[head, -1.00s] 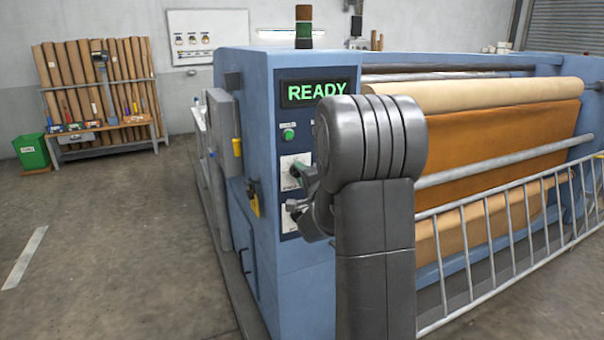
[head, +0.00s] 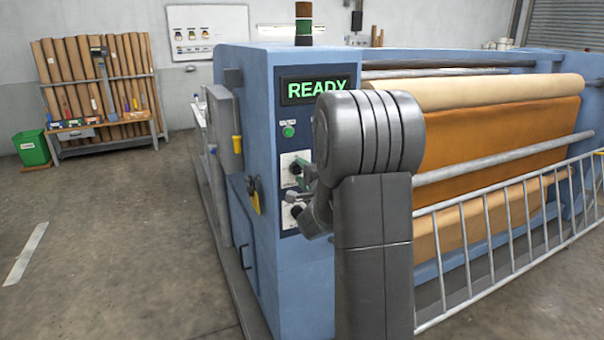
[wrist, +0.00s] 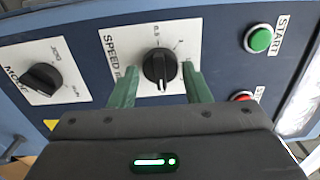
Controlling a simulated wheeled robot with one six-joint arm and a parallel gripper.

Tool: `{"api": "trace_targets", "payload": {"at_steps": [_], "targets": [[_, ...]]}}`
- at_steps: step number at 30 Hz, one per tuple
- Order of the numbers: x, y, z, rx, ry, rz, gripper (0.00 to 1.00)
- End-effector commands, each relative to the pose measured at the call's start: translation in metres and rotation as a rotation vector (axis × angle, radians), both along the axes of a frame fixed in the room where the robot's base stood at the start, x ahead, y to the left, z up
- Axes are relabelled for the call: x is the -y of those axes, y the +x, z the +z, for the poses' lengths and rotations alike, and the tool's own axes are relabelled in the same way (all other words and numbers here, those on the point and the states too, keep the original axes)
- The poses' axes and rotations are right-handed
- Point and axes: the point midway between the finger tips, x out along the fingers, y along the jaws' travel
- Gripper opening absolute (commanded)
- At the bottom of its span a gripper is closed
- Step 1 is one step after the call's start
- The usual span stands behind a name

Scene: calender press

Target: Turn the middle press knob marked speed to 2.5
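The speed knob (wrist: 161,67) is black and round with a raised grip bar, on a white plate (wrist: 112,46) lettered SPEED in the wrist view. A light mark shows on the knob's lower end in the picture; the scale number it points at cannot be read. My gripper (wrist: 161,85) is open, with one green finger on each side of the knob and a visible gap to it. The near part of the plate is hidden by the gripper body. In the head view my gripper (head: 301,168) is at the press panel, and my arm hides most of the knob.
The mode knob (wrist: 42,78) is on the left in the wrist view. A green START button (wrist: 260,39) and a red button (wrist: 243,96) are on the right. In the head view the display (head: 302,90) reads READY, and a railing (head: 490,245) runs along the press.

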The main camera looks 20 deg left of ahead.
Motion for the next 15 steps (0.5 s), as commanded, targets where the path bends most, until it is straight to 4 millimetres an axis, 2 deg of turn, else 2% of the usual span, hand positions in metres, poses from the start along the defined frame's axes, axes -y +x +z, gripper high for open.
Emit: {"api": "trace_targets", "payload": {"at_steps": [2,11,15], "targets": [[0.000,0.000,0.000,0.000,0.000,0.000,0.58],[0.001,-0.001,0.000,0.001,-0.001,0.000,0.58],[0.011,-0.008,0.000,0.001,0.000,-0.002,0.58]]}}
